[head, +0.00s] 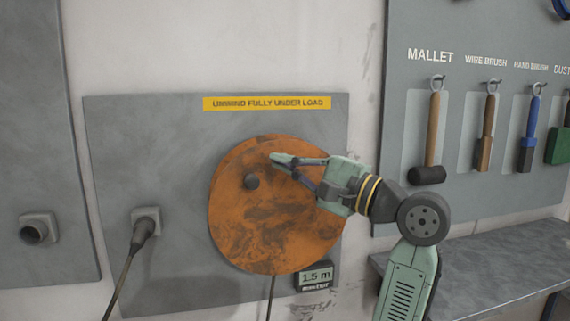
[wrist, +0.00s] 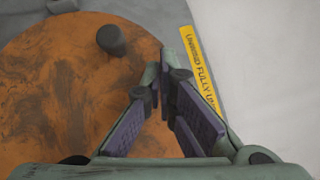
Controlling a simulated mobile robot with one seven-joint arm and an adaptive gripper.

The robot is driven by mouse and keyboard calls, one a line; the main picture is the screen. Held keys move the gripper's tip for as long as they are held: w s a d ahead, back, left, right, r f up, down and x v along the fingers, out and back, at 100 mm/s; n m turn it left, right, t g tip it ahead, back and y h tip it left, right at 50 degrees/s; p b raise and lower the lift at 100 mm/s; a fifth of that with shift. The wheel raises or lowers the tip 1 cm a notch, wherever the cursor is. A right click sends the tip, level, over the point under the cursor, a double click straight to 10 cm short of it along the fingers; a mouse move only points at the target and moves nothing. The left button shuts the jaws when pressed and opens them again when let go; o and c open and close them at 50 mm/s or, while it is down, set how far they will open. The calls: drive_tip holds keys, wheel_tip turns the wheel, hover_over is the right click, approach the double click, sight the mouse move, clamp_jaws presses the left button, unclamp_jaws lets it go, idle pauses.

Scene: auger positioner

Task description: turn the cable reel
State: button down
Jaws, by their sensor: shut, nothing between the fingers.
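The cable reel (head: 265,230) is a round orange disc with dark worn patches, mounted on a grey wall panel. A short dark knob (head: 251,181) sticks out left of its middle. In the wrist view the reel (wrist: 60,100) fills the left side, with the knob (wrist: 111,40) near the top. My gripper (head: 276,159) is shut and empty, in front of the upper part of the reel. Its fingertips are a little above and right of the knob, apart from it. In the wrist view my gripper (wrist: 162,60) is beside the knob. My gripper and wrist hide the reel's right part.
A yellow label (head: 267,103) sits above the reel. A small display (head: 315,277) reading 1.5 m is below right. A cable plug (head: 145,228) sits at left. Hanging tools, including a mallet (head: 431,140), and a grey bench (head: 490,257) are at right.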

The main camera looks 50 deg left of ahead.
drive_tip(key=w+d+r+b, duration=0.3)
drive_tip(key=d, duration=0.6)
drive_tip(key=shift+d+r, duration=0.15)
drive_tip(key=shift+r, duration=0.2)
